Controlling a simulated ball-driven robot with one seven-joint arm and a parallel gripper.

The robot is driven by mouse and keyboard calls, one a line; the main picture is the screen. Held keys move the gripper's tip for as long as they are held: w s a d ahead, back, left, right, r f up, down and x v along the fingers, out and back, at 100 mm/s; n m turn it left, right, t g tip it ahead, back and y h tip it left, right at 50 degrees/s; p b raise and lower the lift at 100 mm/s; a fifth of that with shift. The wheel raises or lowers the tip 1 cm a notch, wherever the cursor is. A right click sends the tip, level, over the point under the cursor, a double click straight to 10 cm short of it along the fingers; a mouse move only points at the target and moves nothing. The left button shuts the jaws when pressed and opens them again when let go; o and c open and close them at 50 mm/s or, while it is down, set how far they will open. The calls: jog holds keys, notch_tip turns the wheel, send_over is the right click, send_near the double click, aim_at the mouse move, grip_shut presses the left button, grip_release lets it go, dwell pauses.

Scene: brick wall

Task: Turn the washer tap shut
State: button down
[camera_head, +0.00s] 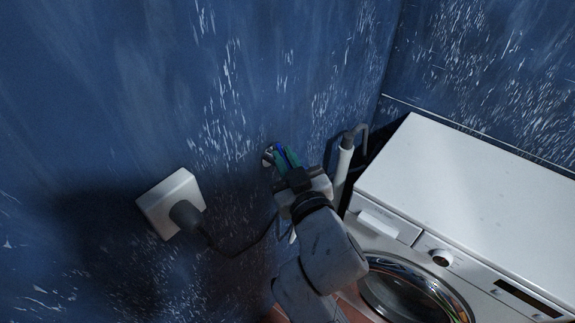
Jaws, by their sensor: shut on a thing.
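The washer tap (268,155) is on the blue wall, left of the washing machine. Only a small metal part of it shows, and its handle looks blue and green between the fingers. My gripper (284,158) is at the tap, shut on its handle. My wrist and arm reach up from below and hide most of the tap. The handle's exact angle cannot be told.
A white washing machine (478,190) stands at the right. A white pipe with a grey hose (343,163) rises between it and my gripper. A wall socket (160,195) with a dark plug and cable is at the left.

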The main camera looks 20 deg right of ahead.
jog(key=shift+w+a+f+m+g+h+b, duration=0.15)
jog(key=shift+a+m+g+h+b, duration=0.35)
jog(key=shift+m+h+b, duration=0.8)
jog(key=shift+w+a+r+m+g+h+b, duration=0.15)
jog(key=shift+a+m+g+h+b, duration=0.4)
jog(key=shift+h+b, duration=0.85)
jog(key=shift+w+a+f+m+g+h+b, duration=0.1)
jog(key=shift+w+a+m+g+h+b, duration=0.3)
jog(key=shift+m+h+b, duration=1)
jog(key=shift+s+d+g+h+p, duration=0.15)
jog(key=shift+g+h+p, duration=0.1)
jog(key=shift+h+p, duration=0.2)
jog(key=c, duration=1.2)
grip_release()
jog(key=shift+o, duration=0.2)
jog(key=b+v, duration=0.1)
jog(key=v, duration=1)
jog(key=shift+c, duration=0.4)
